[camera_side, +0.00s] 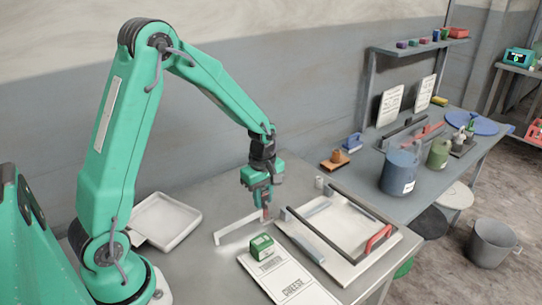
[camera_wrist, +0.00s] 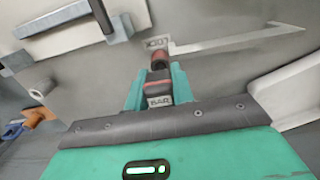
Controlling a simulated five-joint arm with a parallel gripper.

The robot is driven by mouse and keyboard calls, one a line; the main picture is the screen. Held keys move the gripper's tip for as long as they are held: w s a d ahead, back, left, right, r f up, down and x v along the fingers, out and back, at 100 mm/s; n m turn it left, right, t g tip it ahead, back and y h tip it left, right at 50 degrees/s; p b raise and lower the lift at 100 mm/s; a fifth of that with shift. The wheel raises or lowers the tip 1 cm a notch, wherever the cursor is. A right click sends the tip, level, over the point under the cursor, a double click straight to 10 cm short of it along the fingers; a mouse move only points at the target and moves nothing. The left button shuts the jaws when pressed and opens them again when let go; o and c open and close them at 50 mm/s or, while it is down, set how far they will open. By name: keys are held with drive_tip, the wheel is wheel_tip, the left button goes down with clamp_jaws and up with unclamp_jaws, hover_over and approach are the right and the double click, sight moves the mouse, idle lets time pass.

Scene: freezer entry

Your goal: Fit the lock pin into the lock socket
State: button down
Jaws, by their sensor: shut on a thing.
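My gripper (camera_wrist: 152,88) points down over the table and is shut on a dark red and black piece (camera_wrist: 158,85), which I take as the lock pin; it has small lettering. In the side view my gripper (camera_side: 264,204) is low at the right end of a pale angled bracket (camera_side: 238,231). In the wrist view a plate lettered "LOCK" (camera_wrist: 156,43) sits at that bracket's end, just beyond the pin's red round tip. I cannot tell whether tip and plate touch. No socket opening is clearly visible.
A framed panel (camera_side: 342,268) with dark bars and a red handle (camera_side: 379,238) lies to the right. A small grey cylinder (camera_side: 319,183) stands behind it. A green box (camera_side: 261,246) sits on a lettered sheet (camera_side: 285,279) in front. A white tray (camera_side: 166,222) is left.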

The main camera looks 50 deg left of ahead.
sight(263, 189)
drive_tip(key=shift+f, duration=1.45)
idle(0.4)
drive_tip(key=c, duration=1.1)
unclamp_jaws()
drive_tip(key=shift+r, duration=0.15)
drive_tip(key=shift+r, duration=3.75)
